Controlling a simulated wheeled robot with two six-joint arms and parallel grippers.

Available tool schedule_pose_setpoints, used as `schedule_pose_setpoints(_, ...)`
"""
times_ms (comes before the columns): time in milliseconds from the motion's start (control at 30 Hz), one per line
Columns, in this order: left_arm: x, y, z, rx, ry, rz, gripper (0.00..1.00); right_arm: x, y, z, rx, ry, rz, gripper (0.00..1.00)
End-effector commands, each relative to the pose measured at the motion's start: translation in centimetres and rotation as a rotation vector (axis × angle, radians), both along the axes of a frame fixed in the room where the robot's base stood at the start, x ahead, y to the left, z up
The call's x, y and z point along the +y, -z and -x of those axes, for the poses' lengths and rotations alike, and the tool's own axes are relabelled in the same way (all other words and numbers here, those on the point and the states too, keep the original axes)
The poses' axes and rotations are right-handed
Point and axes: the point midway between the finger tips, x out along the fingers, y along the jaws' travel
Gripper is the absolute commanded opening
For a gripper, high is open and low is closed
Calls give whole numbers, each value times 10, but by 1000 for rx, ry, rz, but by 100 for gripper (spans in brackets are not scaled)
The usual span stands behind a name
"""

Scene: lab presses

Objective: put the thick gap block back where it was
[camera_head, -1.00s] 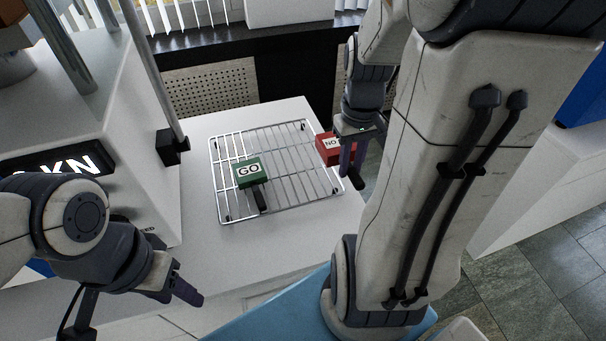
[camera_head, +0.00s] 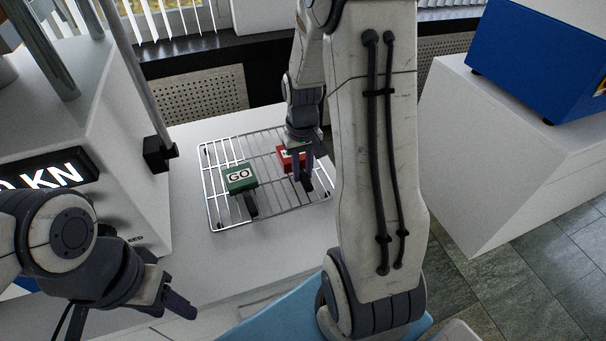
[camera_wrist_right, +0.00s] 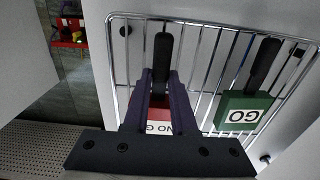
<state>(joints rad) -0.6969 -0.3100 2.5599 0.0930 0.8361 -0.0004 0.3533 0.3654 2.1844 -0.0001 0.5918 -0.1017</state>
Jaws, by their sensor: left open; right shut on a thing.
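A red block labelled NO GO (camera_head: 287,158) is in my right gripper (camera_head: 303,176), which is shut on it by its black handle over the right part of the wire rack (camera_head: 222,231). In the right wrist view the red block (camera_wrist_right: 158,127) shows between the fingers, its label partly hidden. Whether it touches the rack I cannot tell. A green block labelled GO (camera_head: 240,179) with a black handle lies on the rack to the left of the red block. My left gripper (camera_head: 180,305) is open and empty, low at the left, apart from the rack.
A white press with a KN display (camera_head: 45,180) stands at the left of the rack. A blue machine (camera_head: 545,60) sits on a white cabinet (camera_head: 485,150) at the right. The white table top (camera_head: 290,245) is clear in front of the rack.

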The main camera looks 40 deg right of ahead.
Motion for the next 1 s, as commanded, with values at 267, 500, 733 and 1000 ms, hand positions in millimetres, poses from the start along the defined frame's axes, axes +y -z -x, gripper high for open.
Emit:
schedule_pose_setpoints(267, 0, 1, 0, 0, 0, 0, 50, -1, 14, 0, -3, 0, 1, 0)
schedule_pose_setpoints(500, 0, 3, 0, 0, 0, 0, 50, 0, 18, 0, -1, 0, 0, 28)
schedule_pose_setpoints(733, 0, 3, 0, 0, 0, 0, 50, 0, 17, 0, -1, 0, 0, 55)
schedule_pose_setpoints(1000, 0, 0, 0, 0, 0, 0, 50, -1, 8, -1, -5, 0, 2, 55)
